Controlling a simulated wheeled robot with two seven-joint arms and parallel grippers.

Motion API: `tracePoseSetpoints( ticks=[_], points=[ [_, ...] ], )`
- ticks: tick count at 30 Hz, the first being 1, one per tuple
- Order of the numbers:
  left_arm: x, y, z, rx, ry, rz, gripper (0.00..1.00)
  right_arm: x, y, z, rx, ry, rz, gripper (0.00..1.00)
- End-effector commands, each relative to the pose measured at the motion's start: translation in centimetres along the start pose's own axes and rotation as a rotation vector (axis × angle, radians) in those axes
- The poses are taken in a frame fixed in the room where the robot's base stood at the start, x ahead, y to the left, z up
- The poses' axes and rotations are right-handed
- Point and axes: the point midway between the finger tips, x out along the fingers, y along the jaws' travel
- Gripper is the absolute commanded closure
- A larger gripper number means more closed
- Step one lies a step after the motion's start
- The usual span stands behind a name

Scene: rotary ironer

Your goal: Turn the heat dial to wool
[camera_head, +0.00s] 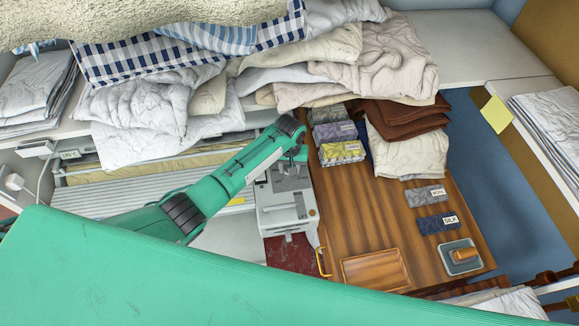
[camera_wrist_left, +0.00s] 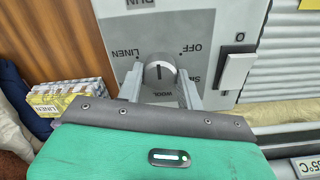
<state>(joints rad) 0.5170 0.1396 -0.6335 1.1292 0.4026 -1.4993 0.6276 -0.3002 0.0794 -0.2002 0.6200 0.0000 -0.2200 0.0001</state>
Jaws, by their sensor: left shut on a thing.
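The heat dial (camera_wrist_left: 159,73) is a round grey metal knob with a dark line across it, on the light grey control panel (camera_wrist_left: 190,22). Labels around it read LINEN to the left, OFF to the upper right, SILK to the right, partly covered, and WOOL just below. The line runs roughly up and down in the left wrist view, in line with WOOL; I cannot tell which end is the pointer. My left gripper (camera_wrist_left: 160,78) is shut on the dial, one finger on each side. In the head view my left gripper (camera_head: 293,158) covers the dial on the ironer's end housing (camera_head: 283,214).
A white rocker switch (camera_wrist_left: 237,71) sits right of the dial. The wooden board (camera_head: 350,218) holds labelled cloth swatches, a wooden tray (camera_head: 375,270) and a small pad (camera_head: 461,257). Piled linen (camera_head: 150,105) lies behind the arm. My green arm covers the near side.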

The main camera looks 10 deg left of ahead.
Motion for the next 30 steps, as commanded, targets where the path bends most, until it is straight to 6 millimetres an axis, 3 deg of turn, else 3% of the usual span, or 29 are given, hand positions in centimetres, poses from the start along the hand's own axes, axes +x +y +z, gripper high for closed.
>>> tracePoseSetpoints(
  ticks=[7, 8, 10, 11, 22, 26, 30],
  points=[
    [-0.3, 0.1, -0.3, 0.000, 0.008, 0.002, 0.86, 0.0, 0.0, 0.0, 0.000, 0.000, 0.000, 0.64],
    [-0.3, 0.1, -0.3, 0.000, 0.008, 0.002, 0.57, 0.0, 0.0, 0.0, 0.000, 0.000, 0.000, 0.64],
    [-0.3, 0.0, -0.3, 0.001, 0.007, 0.002, 0.44, 0.0, 0.0, 0.0, 0.000, 0.000, 0.000, 0.64],
    [-0.3, 0.0, -0.2, 0.001, 0.006, 0.002, 0.41, 0.0, 0.0, 0.0, 0.000, 0.000, 0.000, 0.64],
    [-0.5, 0.0, -0.1, 0.001, 0.003, 0.001, 0.41, 0.2, 0.1, 0.0, 0.000, 0.000, 0.001, 0.64],
    [-1.9, 0.1, -0.2, 0.002, 0.006, 0.002, 0.41, 0.7, 0.1, 0.1, 0.000, 0.000, 0.001, 0.64],
    [-4.4, 0.0, -0.2, 0.002, 0.007, 0.002, 0.41, 1.6, 0.1, 0.1, 0.000, 0.000, 0.001, 0.64]
  ],
)
